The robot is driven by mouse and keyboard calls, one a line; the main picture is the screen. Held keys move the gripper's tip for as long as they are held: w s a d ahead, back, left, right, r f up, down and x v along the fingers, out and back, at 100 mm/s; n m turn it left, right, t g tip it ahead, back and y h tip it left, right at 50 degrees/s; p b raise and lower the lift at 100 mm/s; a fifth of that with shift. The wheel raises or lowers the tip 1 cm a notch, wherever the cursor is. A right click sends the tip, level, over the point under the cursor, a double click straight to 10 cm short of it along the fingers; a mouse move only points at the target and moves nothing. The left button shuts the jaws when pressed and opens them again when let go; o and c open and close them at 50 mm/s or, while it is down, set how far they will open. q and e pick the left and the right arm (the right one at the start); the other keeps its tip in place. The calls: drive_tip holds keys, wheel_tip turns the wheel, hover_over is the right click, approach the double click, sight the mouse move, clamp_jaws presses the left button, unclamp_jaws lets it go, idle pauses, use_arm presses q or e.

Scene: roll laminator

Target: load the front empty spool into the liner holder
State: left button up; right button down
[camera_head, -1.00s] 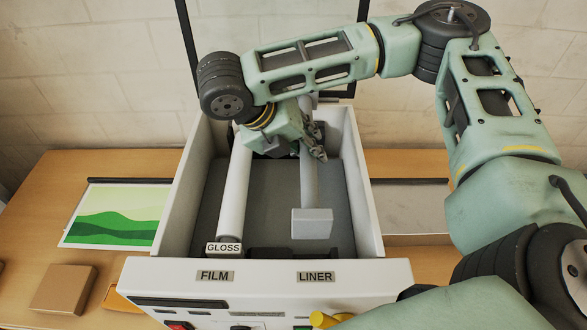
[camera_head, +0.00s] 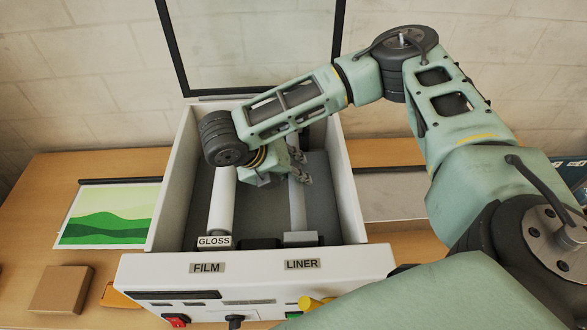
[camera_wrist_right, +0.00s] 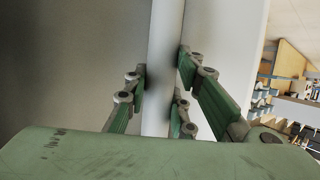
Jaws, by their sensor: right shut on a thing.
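The empty spool (camera_head: 297,208) is a thin pale tube with a blank grey block (camera_head: 300,239) at its front end. It lies front to back inside the open laminator, above the LINER label (camera_head: 302,264). Its front block is at about the same level as the GLOSS block, at the liner holder; I cannot tell if it is fully seated. My right gripper (camera_head: 302,170) is shut around the tube towards its rear. In the right wrist view, its green-padded fingers stand on both sides of the tube (camera_wrist_right: 163,40). My left gripper is out of view.
A film roll (camera_head: 222,200) with a GLOSS tag (camera_head: 214,242) lies to the left in the same bay. The laminator's side walls (camera_head: 350,195) stand close on both sides. The raised clear lid (camera_head: 250,45) is behind. A green print (camera_head: 110,214) and brown box (camera_head: 62,289) lie left.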

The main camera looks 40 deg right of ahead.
drive_tip(key=shift+f, duration=0.25)
drive_tip(key=c, duration=1.9)
unclamp_jaws()
drive_tip(key=shift+f, duration=0.1)
drive_tip(key=o, duration=0.4)
drive_tip(key=shift+c, duration=0.2)
drive_tip(key=shift+o, duration=0.3)
drive_tip(key=shift+a+r, duration=0.2)
drive_tip(key=shift+r, duration=0.3)
use_arm(q)
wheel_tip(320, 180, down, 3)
drive_tip(key=b, duration=0.3)
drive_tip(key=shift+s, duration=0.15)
use_arm(e)
drive_tip(key=v, duration=1.1)
drive_tip(key=shift+r, duration=0.3)
drive_tip(key=shift+w+a, duration=0.1)
drive_tip(key=shift+a, duration=0.15)
